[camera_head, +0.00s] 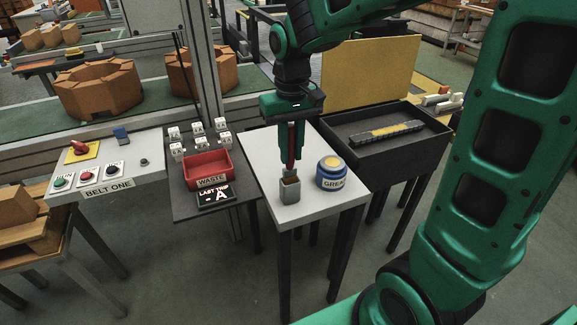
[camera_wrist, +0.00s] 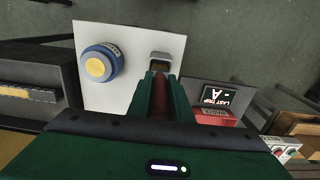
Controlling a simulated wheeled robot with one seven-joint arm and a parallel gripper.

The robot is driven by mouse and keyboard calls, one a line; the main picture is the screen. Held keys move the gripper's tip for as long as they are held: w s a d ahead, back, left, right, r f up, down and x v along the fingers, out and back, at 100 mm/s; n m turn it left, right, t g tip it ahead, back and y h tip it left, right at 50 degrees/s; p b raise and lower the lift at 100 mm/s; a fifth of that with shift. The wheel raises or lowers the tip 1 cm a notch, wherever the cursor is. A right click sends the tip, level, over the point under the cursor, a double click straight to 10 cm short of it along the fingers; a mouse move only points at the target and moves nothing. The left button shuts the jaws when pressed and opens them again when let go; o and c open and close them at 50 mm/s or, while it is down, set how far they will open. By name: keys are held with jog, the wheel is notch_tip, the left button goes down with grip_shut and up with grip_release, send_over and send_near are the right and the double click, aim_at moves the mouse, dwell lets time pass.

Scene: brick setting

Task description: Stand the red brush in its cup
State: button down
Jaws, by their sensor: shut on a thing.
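The red brush (camera_head: 291,145) hangs upright between the fingers of my gripper (camera_head: 291,155), which is shut on it. Its red handle also shows between the fingers in the wrist view (camera_wrist: 160,100). The small grey cup (camera_head: 289,193) stands on the white table, directly below the brush in the head view. The brush's lower end is at the cup's mouth; I cannot tell whether it is inside or just above it. In the wrist view the cup (camera_wrist: 160,57) shows just beyond the fingertips, partly hidden by them.
A blue grease tub with a yellow lid (camera_head: 331,173) stands on the white table (camera_head: 262,160), right of the cup. A red waste bin (camera_head: 208,170) and a sign (camera_head: 215,197) are to the left. A dark tray (camera_head: 350,150) is to the right.

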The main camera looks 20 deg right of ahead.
aim_at(292, 127)
jog(key=shift+s+f, duration=0.15)
jog(key=shift+f, duration=2.05)
jog(key=c, duration=1.6)
grip_release()
notch_tip(292, 127, up, 12)
jog(key=shift+r, duration=0.1)
jog(key=s+d+f+m, duration=0.2)
jog(key=s+d, duration=0.3)
jog(key=s, duration=0.2)
jog(key=s+d+f+m, duration=0.2)
jog(key=s+d+f, duration=0.1)
jog(key=s+d, duration=0.3)
jog(key=s+d+f+m, duration=0.2)
jog(key=s+d, duration=0.4)
jog(key=s, duration=0.3)
jog(key=shift+s+d+f, duration=0.25)
jog(key=shift+s+f, duration=0.15)
jog(key=shift+f, duration=0.1)
